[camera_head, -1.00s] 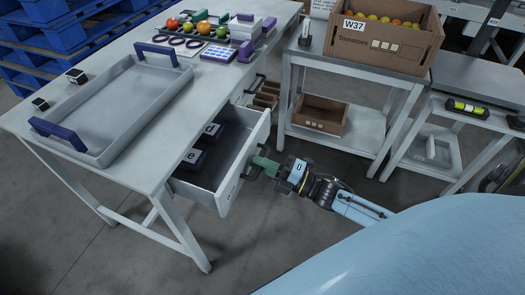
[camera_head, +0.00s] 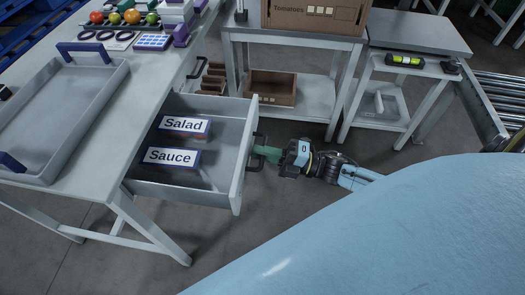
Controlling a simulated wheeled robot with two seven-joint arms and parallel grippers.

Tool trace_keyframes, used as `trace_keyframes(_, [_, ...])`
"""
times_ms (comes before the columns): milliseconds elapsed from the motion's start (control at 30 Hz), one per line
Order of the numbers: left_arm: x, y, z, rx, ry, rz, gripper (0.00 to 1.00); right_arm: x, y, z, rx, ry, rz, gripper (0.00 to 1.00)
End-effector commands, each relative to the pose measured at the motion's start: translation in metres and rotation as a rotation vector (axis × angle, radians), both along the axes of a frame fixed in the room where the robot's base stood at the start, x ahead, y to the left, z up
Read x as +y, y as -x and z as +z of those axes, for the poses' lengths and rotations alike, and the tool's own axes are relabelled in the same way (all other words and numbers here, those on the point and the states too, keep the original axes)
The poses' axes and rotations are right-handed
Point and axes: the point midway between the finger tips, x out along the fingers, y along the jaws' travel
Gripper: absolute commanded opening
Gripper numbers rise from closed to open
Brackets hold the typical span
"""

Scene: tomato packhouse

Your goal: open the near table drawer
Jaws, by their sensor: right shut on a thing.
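The near table drawer (camera_head: 238,165) is pulled out from the right side of the white table (camera_head: 130,95). The dark drawer handle (camera_head: 259,140) is on the drawer's front. My right gripper (camera_head: 264,152) is at the handle from the right, shut on it; its fingertips are partly hidden. My left gripper is not in view.
A grey tray with blue handles (camera_head: 122,80) sits on the table, with tomatoes (camera_head: 132,16) behind it. A side table (camera_head: 300,42) holds a tomato carton (camera_head: 320,14). The floor right of the drawer is free.

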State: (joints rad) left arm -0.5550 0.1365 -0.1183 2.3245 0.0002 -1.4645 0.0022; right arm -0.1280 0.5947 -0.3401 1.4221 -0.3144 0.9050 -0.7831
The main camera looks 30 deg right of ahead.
Motion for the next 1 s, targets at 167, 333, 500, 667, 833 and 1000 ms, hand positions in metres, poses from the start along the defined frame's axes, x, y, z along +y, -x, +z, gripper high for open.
trace_keyframes(167, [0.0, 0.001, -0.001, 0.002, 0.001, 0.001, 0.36, -0.001, 0.001, -0.001, 0.001, 0.002, -0.001, 0.14])
trace_keyframes(333, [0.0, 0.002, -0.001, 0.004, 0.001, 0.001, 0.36, 0.0, 0.0, 0.0, 0.0, 0.001, -0.001, 0.16])
trace_keyframes(500, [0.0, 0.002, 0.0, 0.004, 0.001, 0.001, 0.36, -0.003, 0.002, -0.001, 0.002, 0.001, -0.002, 0.16])
trace_keyframes(667, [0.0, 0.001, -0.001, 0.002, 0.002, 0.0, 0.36, -0.018, 0.015, -0.005, 0.002, 0.002, -0.003, 0.16])
trace_keyframes(833, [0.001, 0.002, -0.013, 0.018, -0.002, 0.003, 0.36, -0.047, 0.039, -0.012, 0.005, 0.004, -0.003, 0.16])
trace_keyframes(1000, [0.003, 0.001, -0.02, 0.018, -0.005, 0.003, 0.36, -0.075, 0.062, -0.02, 0.004, 0.003, -0.003, 0.16])
